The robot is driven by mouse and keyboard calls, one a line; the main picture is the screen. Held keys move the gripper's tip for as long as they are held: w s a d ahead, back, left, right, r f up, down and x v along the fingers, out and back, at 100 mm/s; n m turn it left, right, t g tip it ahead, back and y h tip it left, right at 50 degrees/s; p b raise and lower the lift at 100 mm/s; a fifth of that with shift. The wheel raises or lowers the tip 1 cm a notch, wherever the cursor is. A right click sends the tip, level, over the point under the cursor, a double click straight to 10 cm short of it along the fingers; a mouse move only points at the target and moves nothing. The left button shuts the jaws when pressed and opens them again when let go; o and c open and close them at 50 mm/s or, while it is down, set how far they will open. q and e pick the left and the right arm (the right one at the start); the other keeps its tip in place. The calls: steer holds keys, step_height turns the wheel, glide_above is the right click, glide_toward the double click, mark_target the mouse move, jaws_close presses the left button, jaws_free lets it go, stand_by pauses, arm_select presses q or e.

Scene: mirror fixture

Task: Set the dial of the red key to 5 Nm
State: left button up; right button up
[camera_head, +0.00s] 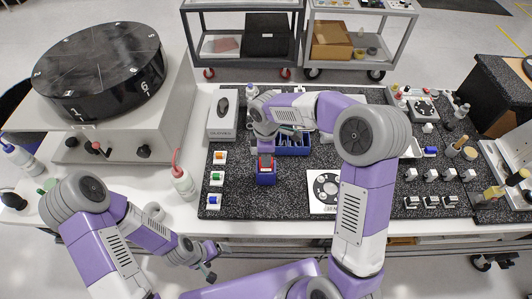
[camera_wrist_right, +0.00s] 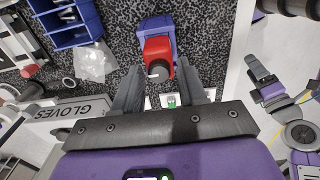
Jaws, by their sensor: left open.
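The red key (camera_head: 266,165) shows as a red block with a blue body at the middle of the dark speckled mat. In the right wrist view the red key (camera_wrist_right: 158,54) has a pale mark on its near face; I cannot read any dial number. My right gripper (camera_head: 265,148) is above it. In the wrist view the right gripper's fingers (camera_wrist_right: 160,72) are apart, one on each side of the red part, with small gaps visible. My left gripper (camera_head: 207,272) is open and empty, low in front of the table edge, away from the key.
A blue bin (camera_head: 293,150) stands just behind the key. A white plate with a black dial (camera_head: 326,188) lies to its right. A red-tipped bottle (camera_head: 182,180) stands off the mat's left edge.

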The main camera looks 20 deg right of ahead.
steer(key=shift+o, duration=0.6)
steer(key=shift+r, duration=0.1)
steer(key=shift+w+r, duration=0.1)
steer(key=shift+r, duration=0.2)
step_height(320, 180, up, 7)
steer(key=shift+f, duration=0.1)
